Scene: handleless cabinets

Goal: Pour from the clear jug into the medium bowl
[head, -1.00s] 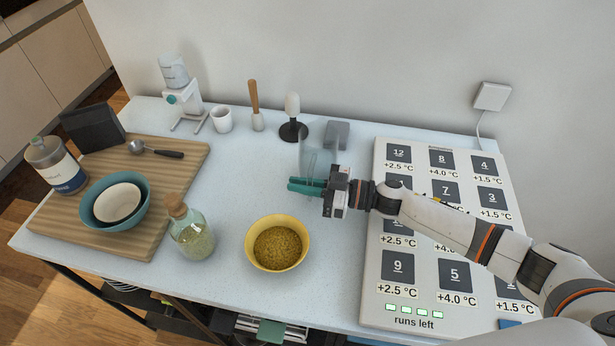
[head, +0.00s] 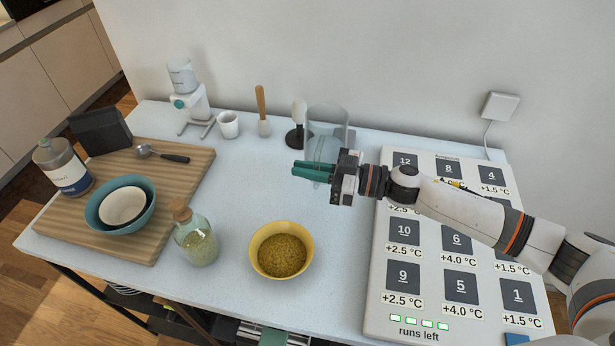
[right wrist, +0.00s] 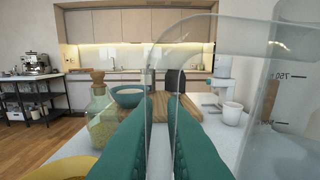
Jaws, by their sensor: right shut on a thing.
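The clear jug (head: 328,122) is held upright by my right gripper (head: 312,172), left of the temperature board and behind the yellow bowl. In the right wrist view the jug (right wrist: 290,95) has volume marks, and the teal fingers (right wrist: 165,125) are shut on its handle. I cannot tell what is in it. The yellow bowl (head: 281,250), between the others in size, holds greenish-yellow grains and stands at the table's front. A larger teal bowl (head: 103,222) with a smaller cream bowl (head: 122,206) inside sits on the wooden board. My left gripper is not in view.
A corked bottle (head: 197,240) stands left of the yellow bowl. A white mug (head: 228,125), a brush (head: 262,112) and a black-based stand (head: 297,137) line the back. The temperature board (head: 445,245) fills the right. The table's middle is clear.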

